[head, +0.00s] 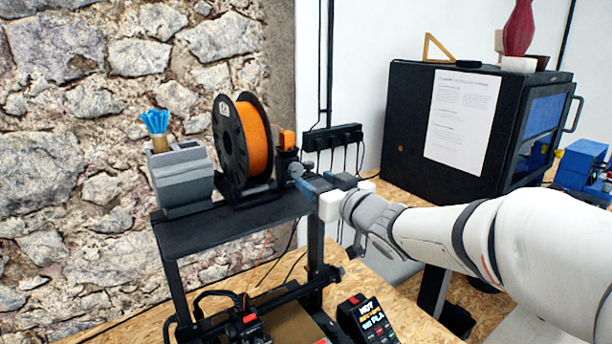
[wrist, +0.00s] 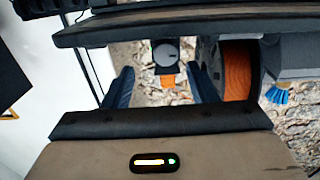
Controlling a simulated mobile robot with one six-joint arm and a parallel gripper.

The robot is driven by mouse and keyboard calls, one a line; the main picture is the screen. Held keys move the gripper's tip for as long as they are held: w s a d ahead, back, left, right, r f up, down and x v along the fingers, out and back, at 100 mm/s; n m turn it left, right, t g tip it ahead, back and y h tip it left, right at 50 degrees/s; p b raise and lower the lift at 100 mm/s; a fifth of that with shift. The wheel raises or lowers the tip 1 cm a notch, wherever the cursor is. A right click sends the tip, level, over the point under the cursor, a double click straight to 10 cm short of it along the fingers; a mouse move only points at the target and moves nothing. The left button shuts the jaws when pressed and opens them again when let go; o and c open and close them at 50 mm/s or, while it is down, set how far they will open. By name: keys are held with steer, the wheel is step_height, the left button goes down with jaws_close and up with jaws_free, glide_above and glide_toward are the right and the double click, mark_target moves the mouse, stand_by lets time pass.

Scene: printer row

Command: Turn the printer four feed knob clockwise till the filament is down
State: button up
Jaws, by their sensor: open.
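The feed knob (head: 296,170) is a small grey disc on the dark feeder at the right end of a black printer's top bar (head: 230,228). An orange block (head: 288,139) sits above it. In the wrist view the knob (wrist: 166,50) appears round and grey, with the orange block (wrist: 168,79) below it. My gripper (head: 318,181) is open, its blue fingers close to the knob. In the wrist view my gripper (wrist: 161,72) has one finger either side of the knob's line; I cannot tell whether they touch it. An orange filament spool (head: 257,140) stands left of the feeder.
A grey holder (head: 182,178) with blue-tipped items stands left on the top bar. A black enclosed printer (head: 420,125) stands at the right behind my arm. A power strip (head: 332,137) is on the wall behind.

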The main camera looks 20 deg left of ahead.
mark_target(298, 172)
steer(key=shift+s+a+p+x, duration=0.15)
steer(key=shift+p+x, duration=0.05)
steer(key=shift+x, duration=1.15)
steer(key=shift+s+a+p+x, duration=0.1)
steer(key=shift+s+p+x, duration=0.1)
steer(key=shift+x, duration=1.2)
steer(key=c, duration=1)
steer(key=shift+o, duration=0.2)
steer(key=shift+r+m+p, duration=0.15)
steer(key=shift+m+p, duration=0.55)
steer(key=shift+m, duration=0.8)
steer(key=o, duration=1)
steer(key=shift+c, duration=0.2)
